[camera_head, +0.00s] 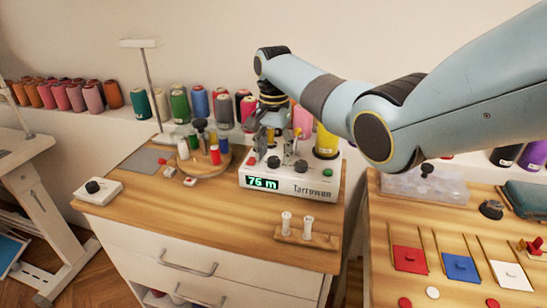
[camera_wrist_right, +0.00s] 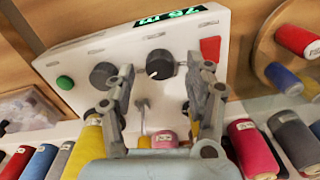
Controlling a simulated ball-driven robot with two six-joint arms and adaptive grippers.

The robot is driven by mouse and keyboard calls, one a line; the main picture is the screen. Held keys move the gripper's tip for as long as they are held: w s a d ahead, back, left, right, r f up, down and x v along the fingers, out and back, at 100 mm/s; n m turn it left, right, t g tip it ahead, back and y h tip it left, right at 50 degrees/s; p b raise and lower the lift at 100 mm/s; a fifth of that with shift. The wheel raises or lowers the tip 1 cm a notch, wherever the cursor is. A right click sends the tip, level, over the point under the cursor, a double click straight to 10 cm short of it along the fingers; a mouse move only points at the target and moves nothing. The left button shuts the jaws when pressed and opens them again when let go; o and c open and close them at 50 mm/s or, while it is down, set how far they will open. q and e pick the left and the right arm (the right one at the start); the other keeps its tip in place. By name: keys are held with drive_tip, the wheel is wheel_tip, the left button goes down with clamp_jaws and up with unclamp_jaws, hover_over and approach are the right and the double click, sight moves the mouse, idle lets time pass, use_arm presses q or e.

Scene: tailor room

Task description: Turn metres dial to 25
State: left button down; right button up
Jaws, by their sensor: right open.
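The white winder (camera_head: 290,184), marked Tarrowen, stands on the wooden cabinet top. Its green display (camera_head: 262,183) appears to read 76 m. It has two dark dials. The dial nearer the red button (camera_head: 273,162) has a white mark in the right wrist view (camera_wrist_right: 159,64). The other dial is nearer the green button (camera_wrist_right: 103,75). No label shows which is the metres dial. My right gripper (camera_head: 276,147) points down over the winder, open and empty. In the right wrist view its fingertips (camera_wrist_right: 160,65) stand either side of the white-marked dial; contact cannot be told. My left gripper is out of view.
Thread cones (camera_head: 200,103) line the ledge behind. A round wooden stand (camera_head: 204,162) with spools is left of the winder. Two small white spools (camera_head: 308,224) stand on a wooden block in front. A white box with a black knob (camera_head: 97,188) sits far left.

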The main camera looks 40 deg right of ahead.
drive_tip(key=shift+f, duration=0.65)
drive_tip(key=c, duration=0.4)
clamp_jaws()
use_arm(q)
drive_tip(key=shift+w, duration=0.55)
